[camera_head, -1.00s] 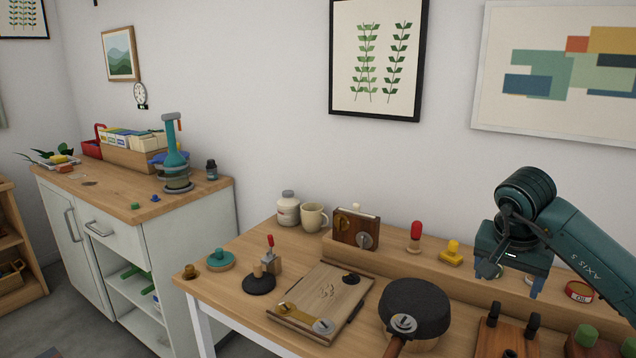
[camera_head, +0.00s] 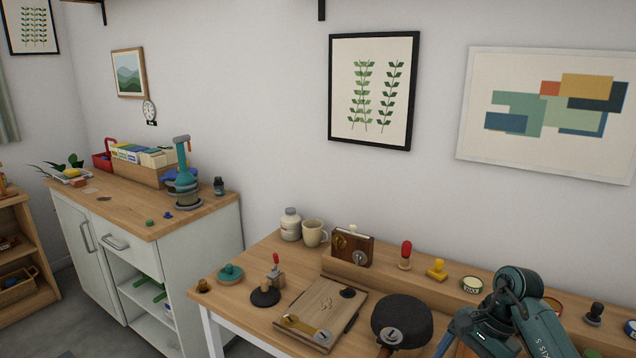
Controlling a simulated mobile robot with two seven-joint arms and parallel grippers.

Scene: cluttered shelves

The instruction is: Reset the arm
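My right arm (camera_head: 520,310) shows at the bottom right as a dark teal arm, bent over the workbench's right part. Its gripper end (camera_head: 462,328) is low in the picture, to the right of a dark round pan-like object (camera_head: 402,318). A bluish finger part shows at the lower edge, but the fingertips are partly cut off or hidden, so I cannot tell whether it is open or shut. No held object can be made out. My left gripper is not in view.
The wooden workbench (camera_head: 248,292) carries a board (camera_head: 322,302), a white jar (camera_head: 290,224), a mug (camera_head: 314,233) and several stamp-like tools. A white cabinet (camera_head: 205,250) with a teal device (camera_head: 183,178) stands left. Framed pictures hang on the wall. Space above the bench is clear.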

